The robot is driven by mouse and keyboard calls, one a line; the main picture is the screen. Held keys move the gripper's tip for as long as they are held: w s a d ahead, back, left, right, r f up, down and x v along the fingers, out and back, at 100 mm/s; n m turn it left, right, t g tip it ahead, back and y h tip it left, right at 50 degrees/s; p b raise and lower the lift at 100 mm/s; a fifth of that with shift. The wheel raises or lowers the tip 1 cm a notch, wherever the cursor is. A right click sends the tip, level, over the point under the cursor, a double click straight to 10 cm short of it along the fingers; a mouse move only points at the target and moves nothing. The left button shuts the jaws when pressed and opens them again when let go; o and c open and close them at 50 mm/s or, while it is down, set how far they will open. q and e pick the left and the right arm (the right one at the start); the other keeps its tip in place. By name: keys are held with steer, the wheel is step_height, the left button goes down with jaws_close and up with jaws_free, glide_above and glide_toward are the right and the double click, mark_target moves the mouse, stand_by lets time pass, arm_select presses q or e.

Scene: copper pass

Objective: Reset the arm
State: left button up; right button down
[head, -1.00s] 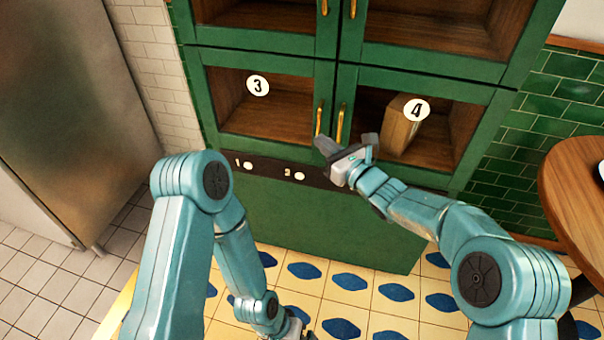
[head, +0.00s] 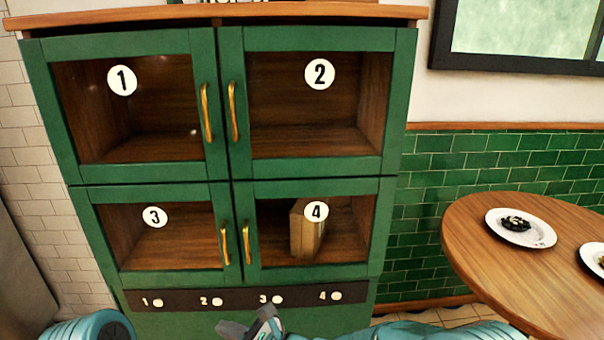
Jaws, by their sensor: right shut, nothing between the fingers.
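My right gripper (head: 250,326) shows at the bottom edge, in front of the lower part of the green cabinet (head: 226,120). Its fingers look shut with nothing held. My right arm (head: 410,332) runs along the bottom edge to the right. Only a rounded joint of my left arm (head: 90,328) shows at the lower left. My left gripper is out of view.
The cabinet's glazed doors, numbered 1 to 4, look shut. A wooden block (head: 306,230) stands behind door 4. A dark strip (head: 180,301) below carries numbered white buttons. A round table (head: 468,225) with plates (head: 520,228) stands at right.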

steer(key=s+d+f+n+g+h, duration=0.3)
steer(key=s+d+f+n+h, duration=0.2)
steer(key=s+d+f+n, duration=0.75)
steer(key=s+d+f+n+g+h, duration=0.5)
steer(key=s+d+f, duration=0.4)
steer(key=d+f, duration=0.7)
step_height(320, 180, up, 14)
steer(key=d+n+t+p, duration=0.1)
steer(key=n+t+p, duration=0.1)
steer(key=p, duration=1)
steer(key=shift+s, duration=0.4)
steer(key=shift+f, duration=0.1)
